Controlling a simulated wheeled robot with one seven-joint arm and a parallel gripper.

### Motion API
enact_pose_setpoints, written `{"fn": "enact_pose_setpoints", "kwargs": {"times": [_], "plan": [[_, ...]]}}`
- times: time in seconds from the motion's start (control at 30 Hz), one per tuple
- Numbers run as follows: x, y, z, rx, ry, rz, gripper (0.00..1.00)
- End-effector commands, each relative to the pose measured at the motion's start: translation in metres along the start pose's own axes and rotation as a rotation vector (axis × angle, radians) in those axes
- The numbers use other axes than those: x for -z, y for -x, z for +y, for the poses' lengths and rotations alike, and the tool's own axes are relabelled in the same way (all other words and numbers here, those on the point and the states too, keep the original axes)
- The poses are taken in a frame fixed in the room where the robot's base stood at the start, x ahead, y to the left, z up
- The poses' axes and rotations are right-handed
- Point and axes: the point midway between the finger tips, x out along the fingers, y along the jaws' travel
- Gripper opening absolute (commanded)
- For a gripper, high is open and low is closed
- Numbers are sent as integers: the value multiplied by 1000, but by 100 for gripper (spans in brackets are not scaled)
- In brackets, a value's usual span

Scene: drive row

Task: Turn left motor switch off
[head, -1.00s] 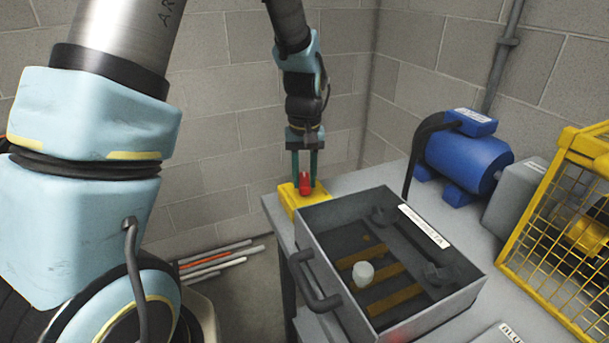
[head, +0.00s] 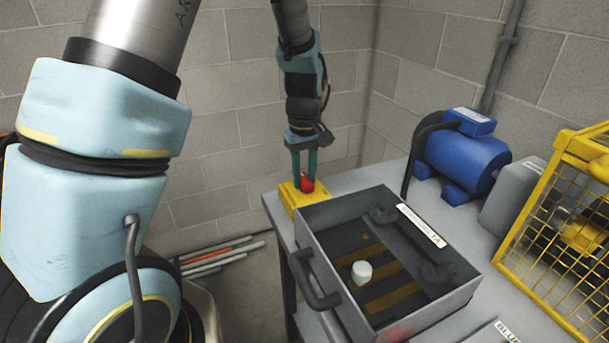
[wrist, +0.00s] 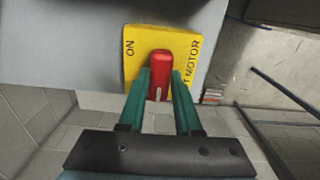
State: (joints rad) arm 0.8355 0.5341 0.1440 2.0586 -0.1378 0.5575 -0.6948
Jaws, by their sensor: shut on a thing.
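The left motor switch is a yellow box (head: 289,198) with a red handle (head: 308,185), at the back left corner of the bench. In the wrist view the yellow face (wrist: 135,68) reads "ON" at left and "T MOTOR" at right; the rest of the lettering is hidden. The red handle (wrist: 160,66) lies between the fingers, with a white mark at its near end. My gripper (head: 304,187) points down over the box and is shut on the red handle. An "OFF" mark is not visible.
An open grey tray (head: 318,228) with a side handle and a white knob (head: 362,272) inside stands right in front of the switch. A blue motor (head: 462,160) and a yellow mesh guard (head: 575,220) stand to the right. Pipes (head: 222,257) lie on the floor at left.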

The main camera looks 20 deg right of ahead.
Motion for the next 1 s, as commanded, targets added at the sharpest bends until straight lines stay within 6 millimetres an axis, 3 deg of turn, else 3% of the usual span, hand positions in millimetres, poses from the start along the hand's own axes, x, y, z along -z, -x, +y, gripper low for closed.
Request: {"fn": "enact_pose_setpoints", "kwargs": {"times": [0.17,0.2,0.43,0.77,1.0], "plan": [[0,0,0,-1,3,1,0],[0,0,0,-1,3,1,36],[0,0,0,-1,1,0,62],[0,4,0,-2,0,1,62],[1,42,2,-6,-2,4,62]]}}
